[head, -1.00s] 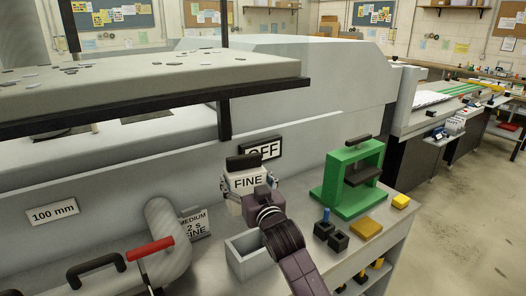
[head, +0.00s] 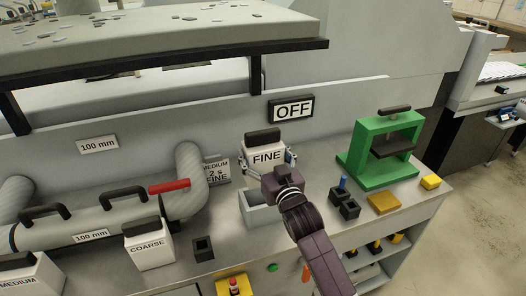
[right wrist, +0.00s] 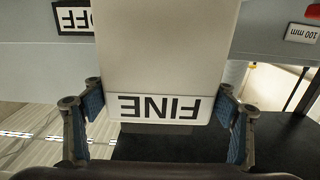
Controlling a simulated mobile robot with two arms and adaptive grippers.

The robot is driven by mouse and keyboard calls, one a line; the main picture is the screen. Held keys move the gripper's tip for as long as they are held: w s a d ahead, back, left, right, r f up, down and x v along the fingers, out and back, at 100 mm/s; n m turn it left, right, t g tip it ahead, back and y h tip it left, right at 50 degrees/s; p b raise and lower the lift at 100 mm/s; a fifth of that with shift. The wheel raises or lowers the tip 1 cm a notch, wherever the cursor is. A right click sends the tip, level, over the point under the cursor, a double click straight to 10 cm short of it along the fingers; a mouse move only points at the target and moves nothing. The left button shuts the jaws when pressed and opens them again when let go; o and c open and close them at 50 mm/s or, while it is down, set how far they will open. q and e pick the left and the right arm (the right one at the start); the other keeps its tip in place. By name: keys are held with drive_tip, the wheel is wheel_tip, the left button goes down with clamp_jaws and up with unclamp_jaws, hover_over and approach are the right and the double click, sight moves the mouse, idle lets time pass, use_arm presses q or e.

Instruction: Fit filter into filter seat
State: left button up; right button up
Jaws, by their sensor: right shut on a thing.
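The white FINE filter (head: 265,157) with a black handle on top is held upright in my right gripper (head: 268,160). In the right wrist view, the FINE filter (right wrist: 165,60) sits between the two blue-padded fingers, its label upside down. Just below it in the head view is an open grey box (head: 262,216) on the bench; I cannot tell if this is the filter seat. A white COARSE filter (head: 148,247) stands at the lower left, and a MEDIUM filter (head: 30,275) is partly cut off in the corner. My left gripper is not in view.
A grey pipe (head: 110,215) with black handles and a red lever (head: 169,186) runs on the left. A green press (head: 380,150), small black blocks (head: 348,208) and yellow blocks (head: 384,203) stand right. An OFF sign (head: 292,109) hangs behind.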

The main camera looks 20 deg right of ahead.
sight(263, 167)
drive_tip(key=shift+d, duration=0.1)
drive_tip(key=shift+f+b, duration=0.6)
drive_tip(key=shift+f, duration=0.1)
wheel_tip(263, 167, down, 2)
drive_tip(key=shift+f+b, duration=0.25)
drive_tip(key=shift+b, duration=0.6)
drive_tip(key=shift+f+b, duration=0.55)
drive_tip(key=shift+f, duration=0.3)
drive_tip(key=shift+p, duration=0.65)
wheel_tip(263, 167, down, 10)
drive_tip(key=b, duration=0.6)
drive_tip(key=shift+r+b, duration=0.2)
drive_tip(key=shift+b, duration=0.1)
idle(2.5)
drive_tip(key=o, duration=1.7)
drive_tip(key=shift+s, duration=0.1)
